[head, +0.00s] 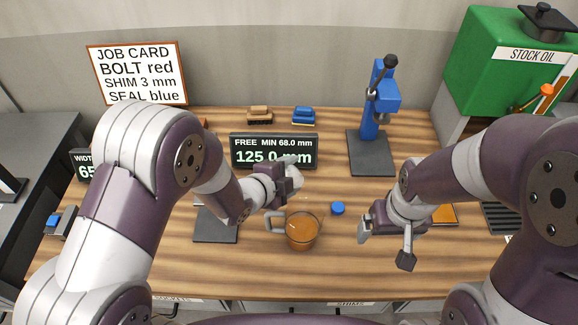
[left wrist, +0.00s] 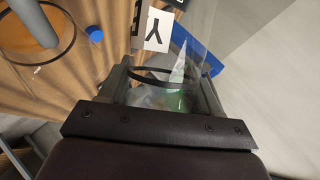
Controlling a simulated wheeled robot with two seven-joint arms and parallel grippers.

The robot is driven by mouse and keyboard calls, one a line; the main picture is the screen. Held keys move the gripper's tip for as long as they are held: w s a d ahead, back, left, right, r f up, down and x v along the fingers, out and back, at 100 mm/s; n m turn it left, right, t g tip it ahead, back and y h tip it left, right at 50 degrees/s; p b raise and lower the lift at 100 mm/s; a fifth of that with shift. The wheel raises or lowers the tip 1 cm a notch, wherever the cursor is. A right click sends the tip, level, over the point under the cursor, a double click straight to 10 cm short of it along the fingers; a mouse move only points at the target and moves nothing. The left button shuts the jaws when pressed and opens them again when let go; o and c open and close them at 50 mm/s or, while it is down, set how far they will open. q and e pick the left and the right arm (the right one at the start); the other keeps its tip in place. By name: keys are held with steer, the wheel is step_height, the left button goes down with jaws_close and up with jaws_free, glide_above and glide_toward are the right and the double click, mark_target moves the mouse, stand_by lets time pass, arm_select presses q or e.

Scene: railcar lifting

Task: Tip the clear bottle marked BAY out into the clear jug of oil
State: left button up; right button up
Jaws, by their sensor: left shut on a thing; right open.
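The clear jug (head: 302,231) stands on the wooden bench with amber oil in it, its handle to the left. It also shows at the upper left of the left wrist view (left wrist: 35,32). My left gripper (head: 290,180) is above and just behind the jug, shut on the clear bottle (left wrist: 155,27). My right gripper (head: 385,243) is open and empty, right of the jug.
A blue cap (head: 338,208) lies right of the jug. Behind stand a display (head: 274,151), a blue press (head: 376,120) and two small brushes or blocks (head: 303,116). A green stock oil tank (head: 500,60) is at the back right. The bench front is clear.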

mark_target(303, 184)
arm_select(q)
steer(key=shift+s+d+r+n+g+h+p, duration=0.25)
steer(key=shift+r+n+g+p, duration=0.2)
steer(key=shift+p, duration=0.95)
steer(key=shift+s+d+r+n+g+h+p, duration=0.1)
steer(key=shift+r+n+g+h+p, duration=0.35)
steer(key=shift+p, duration=0.9)
steer(key=s+d+r+n+g+h+p, duration=0.1)
steer(key=p, duration=0.1)
steer(key=shift+n+p, duration=0.35)
steer(key=shift+n, duration=0.05)
steer(key=shift+s+d+f+n+g+h, duration=0.3)
steer(key=shift+s+d+n+g+h, duration=0.3)
steer(key=shift+n+h, duration=0.25)
steer(key=shift+s+d+f+n+g+h, duration=0.1)
steer(key=shift+s+d+n+g+h, duration=0.35)
steer(key=shift+n+h, duration=0.3)
